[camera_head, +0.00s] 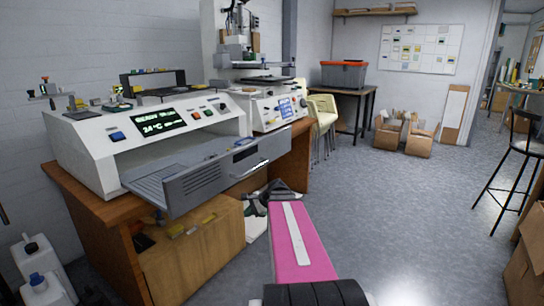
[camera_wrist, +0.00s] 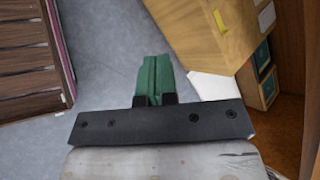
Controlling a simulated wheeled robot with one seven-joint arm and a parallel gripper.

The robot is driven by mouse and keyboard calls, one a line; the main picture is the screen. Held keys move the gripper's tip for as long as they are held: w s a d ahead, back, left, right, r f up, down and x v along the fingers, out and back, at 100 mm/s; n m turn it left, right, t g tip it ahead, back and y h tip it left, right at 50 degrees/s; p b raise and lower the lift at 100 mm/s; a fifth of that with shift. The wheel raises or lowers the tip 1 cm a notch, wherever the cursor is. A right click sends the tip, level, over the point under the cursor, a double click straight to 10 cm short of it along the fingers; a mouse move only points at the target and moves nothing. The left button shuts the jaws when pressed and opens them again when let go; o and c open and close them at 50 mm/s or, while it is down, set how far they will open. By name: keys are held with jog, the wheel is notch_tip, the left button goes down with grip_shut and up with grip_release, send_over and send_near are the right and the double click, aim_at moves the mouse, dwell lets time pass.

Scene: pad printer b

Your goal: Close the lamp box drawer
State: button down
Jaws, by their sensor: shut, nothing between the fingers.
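The lamp box (camera_head: 95,150) is a white machine with a green lit display, standing on a wooden bench. Its grey drawer (camera_head: 205,180) is pulled out toward the front, past the bench edge, with a slotted front panel. My gripper (camera_head: 268,192) is below and just in front of the drawer's right part, apart from it as far as I can see. In the wrist view its green fingers (camera_wrist: 154,78) are together and empty, pointing over the floor. The drawer does not show in the wrist view.
The wooden bench (camera_head: 122,212) has a box with yellow items (camera_head: 195,245) beneath it. A second white machine (camera_head: 268,108) stands right of the lamp box. A slatted wooden thing (camera_wrist: 30,60) is left in the wrist view. Grey floor (camera_head: 400,200) is open to the right.

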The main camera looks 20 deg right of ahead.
jog(key=w+d+r+m+t+y, duration=0.1)
jog(key=w+d+r+m+t, duration=0.25)
jog(key=d+r+m, duration=0.4)
jog(key=m+t, duration=0.7)
send_near(268, 153)
jog(key=shift+y, duration=0.3)
jog(key=x, duration=0.7)
jog(key=shift+w+f, duration=0.15)
jog(key=shift+w, duration=0.2)
jog(key=shift+g, duration=0.25)
jog(key=x, duration=3.5)
jog(key=shift+w+a+r, duration=0.15)
jog(key=shift+w+r, duration=0.05)
jog(key=shift+r, duration=0.15)
jog(key=shift+s, duration=0.2)
